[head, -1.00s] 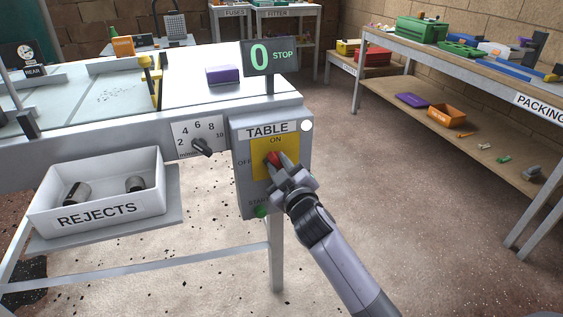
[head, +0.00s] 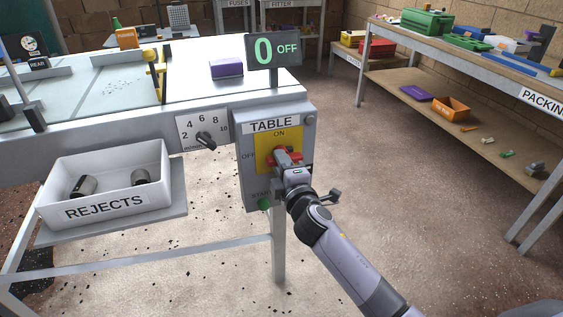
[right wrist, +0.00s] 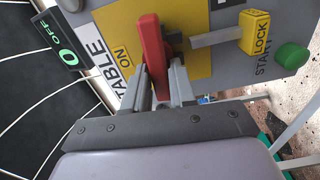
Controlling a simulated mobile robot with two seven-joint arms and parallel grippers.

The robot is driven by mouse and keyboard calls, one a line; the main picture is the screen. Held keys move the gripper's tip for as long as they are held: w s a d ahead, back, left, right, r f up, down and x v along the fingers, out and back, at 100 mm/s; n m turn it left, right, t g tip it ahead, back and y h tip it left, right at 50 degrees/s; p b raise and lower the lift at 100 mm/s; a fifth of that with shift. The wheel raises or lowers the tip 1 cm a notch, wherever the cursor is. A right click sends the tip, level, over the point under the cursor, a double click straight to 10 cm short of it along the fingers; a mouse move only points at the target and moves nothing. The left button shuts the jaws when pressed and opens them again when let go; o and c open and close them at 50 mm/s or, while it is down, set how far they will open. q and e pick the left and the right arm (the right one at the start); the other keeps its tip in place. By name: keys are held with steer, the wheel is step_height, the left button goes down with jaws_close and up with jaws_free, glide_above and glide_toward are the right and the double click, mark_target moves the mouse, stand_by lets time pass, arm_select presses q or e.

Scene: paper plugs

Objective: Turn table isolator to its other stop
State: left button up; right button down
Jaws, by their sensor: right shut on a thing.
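The table isolator is a red handle (head: 281,155) on a yellow plate (head: 262,160) on the front of the grey TABLE box (head: 247,190). ON is marked above it and OFF to its left. The handle lies roughly level, along the OFF direction. My right gripper (head: 287,164) is shut on the handle. In the right wrist view the red handle (right wrist: 152,45) stands between the two fingers of the gripper (right wrist: 158,75). The display (head: 273,49) reads 0 OFF. My left gripper is not in view.
A green START button (head: 264,204) is low on the box. In the right wrist view a yellow LOCK tag (right wrist: 254,32) sits beside the plate. A dial (head: 205,139) and the white REJECTS bin (head: 115,207) are to the left. The floor to the right is clear.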

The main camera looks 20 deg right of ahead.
steer(key=shift+f+n, duration=0.1)
steer(key=shift+n, duration=0.5)
steer(key=c, duration=1)
jaws_free()
steer(key=shift+c, duration=0.2)
steer(key=s, duration=0.7)
steer(key=shift+d+p, duration=0.15)
steer(key=shift+p, duration=0.25)
steer(key=shift+s, duration=0.1)
